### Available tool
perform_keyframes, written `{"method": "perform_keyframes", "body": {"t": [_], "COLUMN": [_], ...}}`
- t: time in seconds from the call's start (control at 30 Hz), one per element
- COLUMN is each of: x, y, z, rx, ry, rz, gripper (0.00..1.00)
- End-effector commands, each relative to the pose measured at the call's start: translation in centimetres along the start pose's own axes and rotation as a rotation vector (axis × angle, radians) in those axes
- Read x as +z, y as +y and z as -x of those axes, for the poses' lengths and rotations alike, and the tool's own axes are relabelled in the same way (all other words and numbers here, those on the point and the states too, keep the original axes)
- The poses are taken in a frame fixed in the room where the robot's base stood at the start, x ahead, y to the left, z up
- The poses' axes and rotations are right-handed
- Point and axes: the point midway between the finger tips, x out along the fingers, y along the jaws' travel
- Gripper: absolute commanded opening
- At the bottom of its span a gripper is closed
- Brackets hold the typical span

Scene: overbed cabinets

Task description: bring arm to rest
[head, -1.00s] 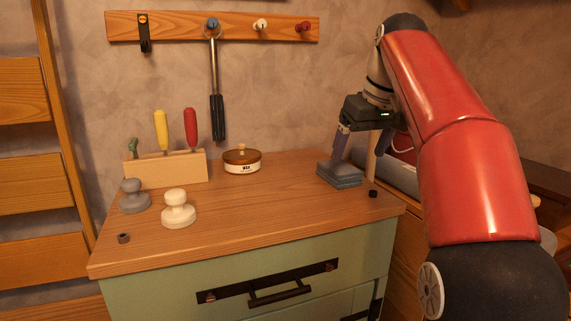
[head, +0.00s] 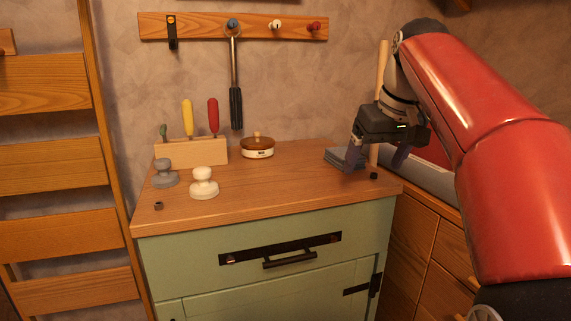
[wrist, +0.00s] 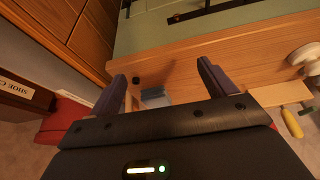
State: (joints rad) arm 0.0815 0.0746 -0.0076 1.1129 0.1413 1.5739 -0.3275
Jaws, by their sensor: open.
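My gripper (head: 378,160) is above the right end of the cabinet top, its fingers pointing down. In the wrist view its two fingers (wrist: 158,75) are spread wide apart with nothing held between them. A grey-blue stacked block (head: 338,157) sits on the cabinet top just left of and behind the gripper in the head view, partly hidden by a finger. It also shows between the fingers in the wrist view (wrist: 155,93). My red arm reaches in from the right.
The cabinet top (head: 290,180) holds a grey knob (head: 165,174), a white knob (head: 203,184), a tool block (head: 200,152), a lidded tin (head: 257,147) and a small black piece (head: 374,176). A hammer (head: 235,90) hangs from the peg rail (head: 200,27). The top's front middle is clear.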

Motion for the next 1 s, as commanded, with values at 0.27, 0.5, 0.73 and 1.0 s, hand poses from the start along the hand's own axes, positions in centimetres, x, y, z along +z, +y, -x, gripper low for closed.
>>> {"method": "perform_keyframes", "body": {"t": [0.27, 0.5, 0.73, 1.0], "x": [5.6, 15.6, 25.4, 30.1], "y": [-1.9, -4.4, -6.3, -7.1], "z": [-1.2, -5.3, -11.1, -14.4], "rx": [0.03, 0.075, 0.107, 0.12], "ry": [0.016, 0.047, 0.077, 0.09], "rz": [-0.068, -0.154, -0.214, -0.239], "gripper": [0.83, 0.83, 0.83, 0.83]}}
